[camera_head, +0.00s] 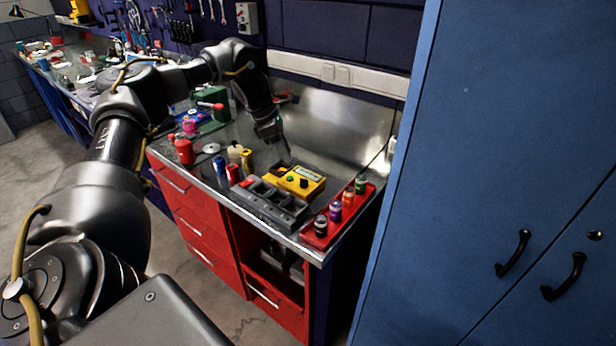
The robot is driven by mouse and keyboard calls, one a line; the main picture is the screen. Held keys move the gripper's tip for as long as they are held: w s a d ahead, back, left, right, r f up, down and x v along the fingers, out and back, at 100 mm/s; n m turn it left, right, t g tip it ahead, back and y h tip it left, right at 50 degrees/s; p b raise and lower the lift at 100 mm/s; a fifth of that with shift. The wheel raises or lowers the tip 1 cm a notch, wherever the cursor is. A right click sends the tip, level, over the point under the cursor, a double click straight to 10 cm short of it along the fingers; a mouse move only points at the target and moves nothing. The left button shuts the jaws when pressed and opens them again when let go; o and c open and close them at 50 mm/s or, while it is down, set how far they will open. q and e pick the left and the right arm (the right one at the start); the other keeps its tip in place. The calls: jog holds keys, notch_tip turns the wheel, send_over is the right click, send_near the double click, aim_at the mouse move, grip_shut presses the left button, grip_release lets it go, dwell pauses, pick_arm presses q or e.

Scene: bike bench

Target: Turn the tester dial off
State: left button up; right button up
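The yellow tester (293,183) stands on the metal bench top. On its top face are a small screen, a green button and a dark dial (303,183); the dial's setting is too small to read. My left gripper (284,152) hangs above the bench, behind and a little left of the tester, pointing down and apart from it. Its fingers are small and dark, so I cannot tell whether they are open or shut. My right gripper is not in view.
A grey charger-like tray (268,203) sits in front of the tester. A red tray (341,215) with several small bottles is at its right. Red and blue containers (219,166) stand left. A tall blue cabinet (480,150) closes off the right side.

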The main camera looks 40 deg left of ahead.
aim_at(304, 183)
pick_arm(q)
jog(key=p+x, duration=0.2)
jog(key=x, duration=0.8)
jog(key=shift+d+f, duration=0.15)
jog(key=shift+f, duration=0.1)
jog(key=c, duration=0.7)
